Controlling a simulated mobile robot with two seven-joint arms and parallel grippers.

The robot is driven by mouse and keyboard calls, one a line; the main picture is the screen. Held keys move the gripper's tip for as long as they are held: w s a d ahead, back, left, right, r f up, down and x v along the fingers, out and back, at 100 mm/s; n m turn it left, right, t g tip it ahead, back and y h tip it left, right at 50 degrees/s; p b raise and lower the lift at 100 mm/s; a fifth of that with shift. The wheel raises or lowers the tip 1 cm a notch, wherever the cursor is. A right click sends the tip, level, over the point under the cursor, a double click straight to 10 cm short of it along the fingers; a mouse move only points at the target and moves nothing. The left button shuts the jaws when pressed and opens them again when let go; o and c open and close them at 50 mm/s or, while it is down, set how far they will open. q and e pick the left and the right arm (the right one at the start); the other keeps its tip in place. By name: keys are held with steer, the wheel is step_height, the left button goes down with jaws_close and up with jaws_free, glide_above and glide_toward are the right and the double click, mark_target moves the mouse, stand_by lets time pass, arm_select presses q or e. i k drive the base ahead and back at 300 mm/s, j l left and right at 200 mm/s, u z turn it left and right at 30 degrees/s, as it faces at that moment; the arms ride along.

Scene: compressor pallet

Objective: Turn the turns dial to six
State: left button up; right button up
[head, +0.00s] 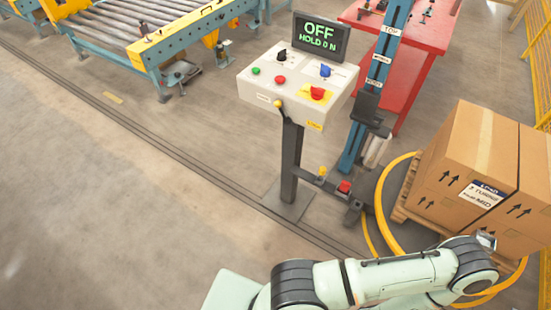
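A pale control box (297,88) stands on a dark post. On its top are a black knob (282,56), a blue knob (325,70) and a red knob (317,93) on a yellow plate. A green button (256,71) and a red button (280,79) sit near its left side. The knob labels are too small to read, so I cannot tell which is the turns dial or its setting. The display (320,37) behind reads "OFF" and "HOLD 0 N". My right arm crosses the bottom right, well below the box; neither gripper shows.
Cardboard boxes (455,160) with a printed label stand on a pallet (400,205) at right, inside a yellow ring (384,200). A blue mast (378,75) and a red table (420,35) are behind the box. A roller conveyor (140,25) is at top left. The left floor is clear.

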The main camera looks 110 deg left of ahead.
mark_target(281, 56)
steer(key=u, duration=3.55)
